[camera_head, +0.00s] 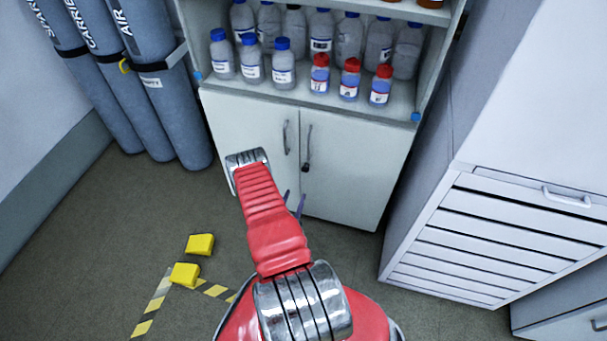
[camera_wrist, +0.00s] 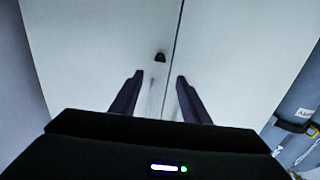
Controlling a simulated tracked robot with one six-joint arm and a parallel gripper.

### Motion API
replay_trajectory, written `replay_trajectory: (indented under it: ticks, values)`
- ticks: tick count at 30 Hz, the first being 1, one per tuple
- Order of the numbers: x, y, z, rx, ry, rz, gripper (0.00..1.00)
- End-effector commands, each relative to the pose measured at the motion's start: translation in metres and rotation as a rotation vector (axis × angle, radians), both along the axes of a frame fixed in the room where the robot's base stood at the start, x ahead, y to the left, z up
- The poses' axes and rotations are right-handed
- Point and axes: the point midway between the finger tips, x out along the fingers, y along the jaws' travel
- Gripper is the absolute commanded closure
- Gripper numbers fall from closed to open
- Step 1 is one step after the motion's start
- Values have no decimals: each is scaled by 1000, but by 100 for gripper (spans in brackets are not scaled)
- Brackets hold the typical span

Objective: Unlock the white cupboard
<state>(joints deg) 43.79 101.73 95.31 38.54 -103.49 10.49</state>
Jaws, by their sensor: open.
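The white cupboard (camera_head: 349,184) stands under open bottle shelves, with two shut doors and a vertical handle on each. A small dark lock (camera_head: 306,167) sits on the right door, just below that door's handle (camera_head: 308,140). In the wrist view, which looks turned over, the lock (camera_wrist: 160,57) shows as a dark knob left of the door seam. My gripper (camera_wrist: 158,78) is open and empty, its two dark fingers pointing at the cupboard doors on either side of the lock's line. In the head view my arm hides most of it. I cannot tell the exact gap to the door.
Blue- and red-capped bottles (camera_head: 283,68) stand on the shelf above the doors. Grey gas cylinders (camera_head: 160,90) are at the left. A white drawer cabinet (camera_head: 500,235) is close on the right. Yellow blocks (camera_head: 200,244) and striped tape lie on the floor at left.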

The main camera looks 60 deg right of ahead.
Motion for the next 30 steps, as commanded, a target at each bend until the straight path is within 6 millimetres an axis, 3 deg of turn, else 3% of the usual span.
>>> replay_trajectory:
  ticks: [24, 30]
  values:
    - [17, -113, 1, -2, -2, -1, 58]
    - [20, -130, 0, 0, -1, -1, 58]
